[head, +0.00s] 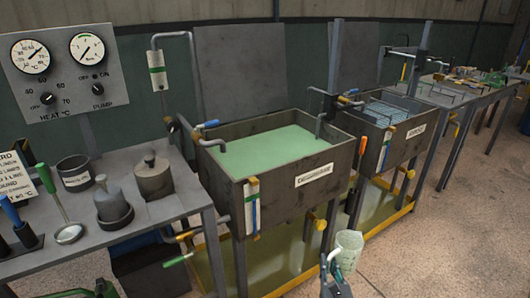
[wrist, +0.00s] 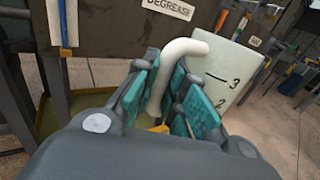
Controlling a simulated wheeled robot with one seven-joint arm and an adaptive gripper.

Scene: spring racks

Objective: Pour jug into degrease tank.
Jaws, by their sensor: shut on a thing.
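The jug (head: 347,250) is pale, with its handle on the left, and is held low in front of the degrease tank at the bottom of the head view. In the wrist view the jug (wrist: 232,75) shows level marks 2 and 3. My gripper (wrist: 172,100) is shut on the jug's white handle, with teal pads on both sides of it; it also shows in the head view (head: 329,275). The jug looks close to upright. Its contents cannot be made out. The degrease tank (head: 290,188) is a dark box with a DEGREASE label, filled with pale green liquid.
The rinse tank (head: 405,140) stands to the right, holding a wire rack. A steel bench (head: 150,215) at left carries pots, a ladle and a funnel-like vessel. A pipe spout (head: 320,125) and valve handles edge the degrease tank. Open floor (head: 450,240) lies at right.

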